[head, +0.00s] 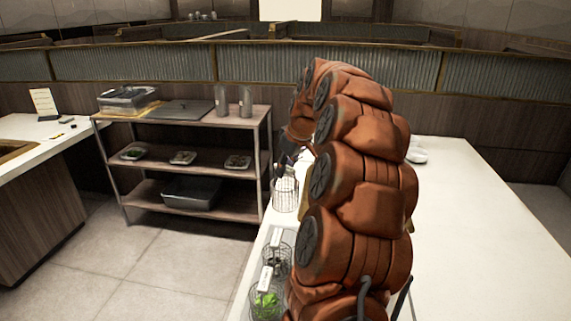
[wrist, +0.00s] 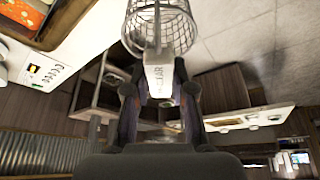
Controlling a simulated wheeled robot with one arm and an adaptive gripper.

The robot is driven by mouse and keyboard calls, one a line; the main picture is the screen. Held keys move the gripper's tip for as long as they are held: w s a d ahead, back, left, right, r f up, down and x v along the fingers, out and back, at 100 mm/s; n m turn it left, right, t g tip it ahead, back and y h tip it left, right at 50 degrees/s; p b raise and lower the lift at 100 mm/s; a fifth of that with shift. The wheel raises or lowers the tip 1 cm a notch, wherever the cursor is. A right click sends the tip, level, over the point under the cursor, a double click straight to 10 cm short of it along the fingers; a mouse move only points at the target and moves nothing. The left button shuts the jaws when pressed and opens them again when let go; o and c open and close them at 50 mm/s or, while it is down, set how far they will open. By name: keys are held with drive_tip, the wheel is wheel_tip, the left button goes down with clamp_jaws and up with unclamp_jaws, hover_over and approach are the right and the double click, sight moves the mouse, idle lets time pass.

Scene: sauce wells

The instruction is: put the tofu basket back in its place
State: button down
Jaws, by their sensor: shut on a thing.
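My gripper (wrist: 159,78) is shut on the white labelled handle (wrist: 160,72) of a wire basket (wrist: 160,28). The basket hangs out from the fingers in the wrist view and looks empty. The lettering on its handle is too blurred to read surely. In the head view the held basket (head: 285,195) shows near the left edge of the white counter (head: 480,230); I cannot tell whether it touches anything. My gripper is dark and partly hidden by my orange arm there. Two baskets with white handles stand nearer: one with dark contents (head: 278,255), one with green contents (head: 266,303).
A shelf rack (head: 190,205) stands left of the counter, with small trays, a grey bin (head: 192,192) and two grey cylinders on top. In the wrist view a wood-framed pan with orange contents (wrist: 18,14) lies at upper left. The counter's right part is mostly clear.

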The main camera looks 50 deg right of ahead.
sight(285, 184)
drive_tip(key=shift+f+b, duration=3.35)
drive_tip(key=shift+f, duration=3.35)
drive_tip(key=shift+a+f+b, duration=0.1)
drive_tip(key=shift+f+b, duration=0.25)
drive_tip(key=shift+f, duration=0.2)
drive_tip(key=c, duration=0.9)
unclamp_jaws()
drive_tip(key=shift+r, duration=0.1)
drive_tip(key=o, duration=0.8)
drive_tip(key=shift+r, duration=0.25)
drive_tip(key=shift+r+p, duration=1.35)
drive_tip(key=shift+r, duration=3.95)
